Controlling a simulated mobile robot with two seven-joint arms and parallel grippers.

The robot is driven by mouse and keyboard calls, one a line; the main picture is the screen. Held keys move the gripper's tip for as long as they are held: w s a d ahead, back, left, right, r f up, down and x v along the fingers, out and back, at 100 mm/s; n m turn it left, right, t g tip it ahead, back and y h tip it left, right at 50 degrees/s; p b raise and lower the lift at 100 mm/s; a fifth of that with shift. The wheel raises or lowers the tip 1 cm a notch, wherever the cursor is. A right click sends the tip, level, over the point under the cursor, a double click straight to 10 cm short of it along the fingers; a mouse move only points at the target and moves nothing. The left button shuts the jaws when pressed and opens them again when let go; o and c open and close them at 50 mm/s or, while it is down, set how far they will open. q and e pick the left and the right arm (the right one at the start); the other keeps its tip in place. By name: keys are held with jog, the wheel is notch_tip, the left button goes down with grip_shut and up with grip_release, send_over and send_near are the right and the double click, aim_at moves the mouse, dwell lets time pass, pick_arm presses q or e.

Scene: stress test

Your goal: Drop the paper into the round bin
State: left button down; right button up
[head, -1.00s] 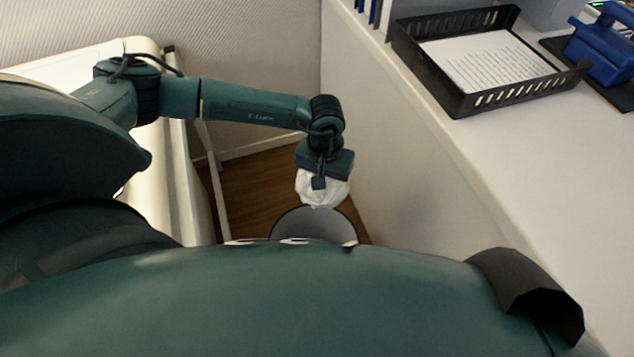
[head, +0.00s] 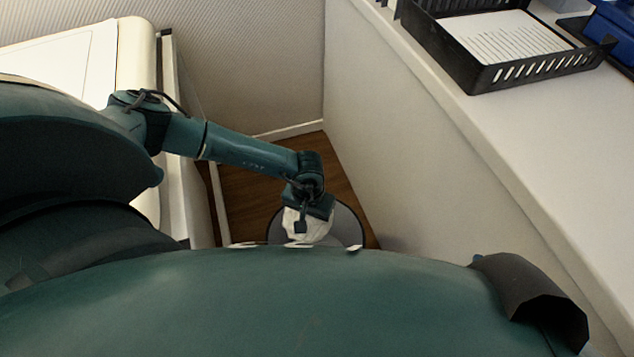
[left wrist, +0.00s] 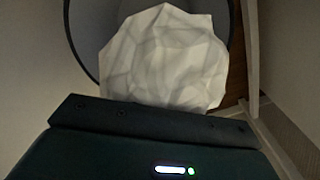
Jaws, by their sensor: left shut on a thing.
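The paper is a crumpled white ball (head: 311,226), held at the end of my left arm in the head view. It also fills the middle of the left wrist view (left wrist: 165,58). My left gripper (head: 304,222) is shut on it; the fingers are mostly hidden. The round bin (head: 349,228) is grey with a dark rim and stands on the floor. The paper appears over the bin's opening in the head view, and the bin's rim (left wrist: 234,40) curves behind the paper in the left wrist view. My own body hides the bin's near part. My right gripper is not in view.
A white counter (head: 500,140) runs along the right, with a black tray (head: 480,78) of printed paper and a blue object (head: 612,35) on it. A white cabinet (head: 135,60) stands at the left. Wooden floor (head: 245,195) shows between them.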

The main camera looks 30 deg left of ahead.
pick_arm(q)
jog(key=shift+f, duration=0.15)
jog(key=c, duration=1.3)
grip_release()
jog(key=shift+c, duration=0.2)
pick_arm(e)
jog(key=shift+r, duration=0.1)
